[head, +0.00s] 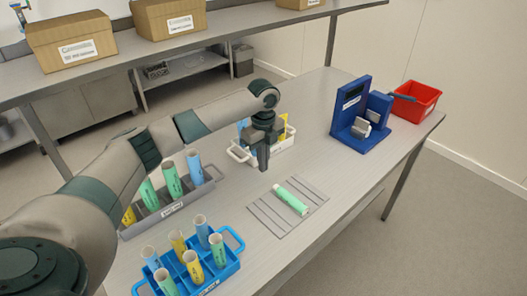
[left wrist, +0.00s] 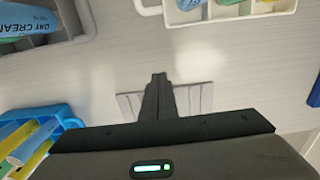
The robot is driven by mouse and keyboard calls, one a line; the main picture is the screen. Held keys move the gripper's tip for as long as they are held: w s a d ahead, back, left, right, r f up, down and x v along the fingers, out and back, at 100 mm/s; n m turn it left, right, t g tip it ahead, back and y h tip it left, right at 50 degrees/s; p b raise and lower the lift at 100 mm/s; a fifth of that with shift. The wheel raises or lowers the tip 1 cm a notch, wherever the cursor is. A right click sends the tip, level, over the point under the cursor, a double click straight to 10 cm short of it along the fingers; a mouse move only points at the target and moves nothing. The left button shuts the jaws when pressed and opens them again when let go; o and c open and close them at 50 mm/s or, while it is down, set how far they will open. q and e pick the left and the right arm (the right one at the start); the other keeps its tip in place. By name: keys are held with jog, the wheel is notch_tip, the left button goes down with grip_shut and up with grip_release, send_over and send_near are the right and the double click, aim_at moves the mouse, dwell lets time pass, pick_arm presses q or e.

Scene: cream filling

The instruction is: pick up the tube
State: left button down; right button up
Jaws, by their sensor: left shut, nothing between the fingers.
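A green tube (head: 290,199) lies on its side on a grey ridged mat (head: 262,217) on the table. My left gripper (head: 263,165) points down above the table, behind and to the left of the tube in the head view, apart from it. Its fingers are shut and empty. In the left wrist view the shut fingers (left wrist: 158,78) cover the middle of the mat (left wrist: 207,96), and the tube does not show there. My right gripper is not in view.
A blue carrier (head: 222,272) and a grey tray (head: 165,211) hold several upright tubes. A white basket (head: 239,154) with tubes stands behind my gripper. A blue machine (head: 361,113) and a red bin (head: 415,101) stand at the right. Table around the mat is clear.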

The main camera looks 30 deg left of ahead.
pick_arm(q)
notch_tip(320, 180, down, 3)
jog(key=shift+f+p, duration=0.1)
jog(key=shift+p, duration=0.3)
jog(key=d, duration=0.1)
jog(key=p, duration=0.1)
jog(key=s+d, duration=0.1)
jog(key=shift+d+f+p, duration=0.25)
jog(key=shift+d+p, duration=0.05)
jog(key=shift+p, duration=0.1)
jog(key=shift+s+d, duration=0.1)
jog(key=shift+d, duration=0.4)
jog(key=shift+s+f, duration=0.1)
jog(key=shift+f, duration=0.05)
jog(key=shift+d, duration=0.1)
